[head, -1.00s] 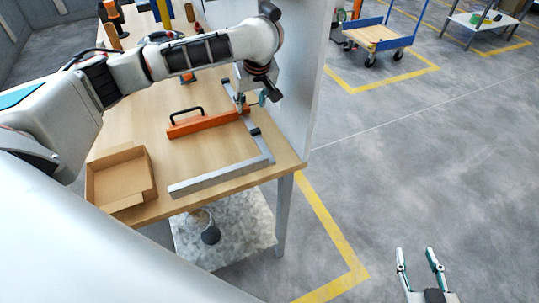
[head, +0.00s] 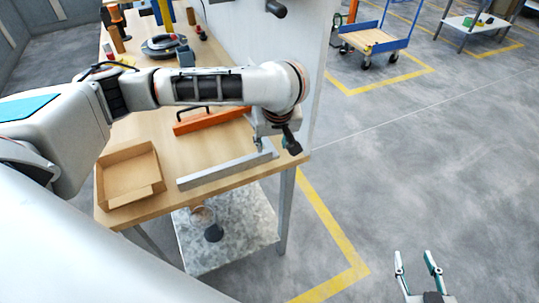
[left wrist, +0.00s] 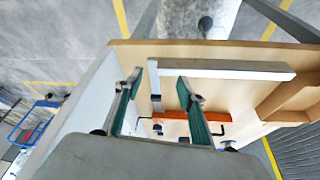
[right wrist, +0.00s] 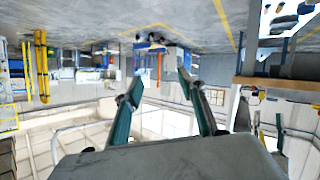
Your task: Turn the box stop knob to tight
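A grey metal bar (head: 225,171), which looks like the box stop, lies along the near edge of the table. It also shows in the left wrist view (left wrist: 235,70), with a short leg (left wrist: 155,88) running away at its end. A small dark piece (left wrist: 157,128) by the orange bar may be the knob; its setting cannot be read. My left gripper (left wrist: 160,77) is open and empty above the corner of the stop, which lies beyond and between its fingers. The left hand and arm hide this corner in the head view. My right gripper (head: 418,255) is open and empty over the floor.
An orange bar (head: 208,123) with a black handle lies behind the stop. An open cardboard box (head: 118,166) sits at the table's near left. A pale upright panel (head: 312,60) borders the table's right side.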

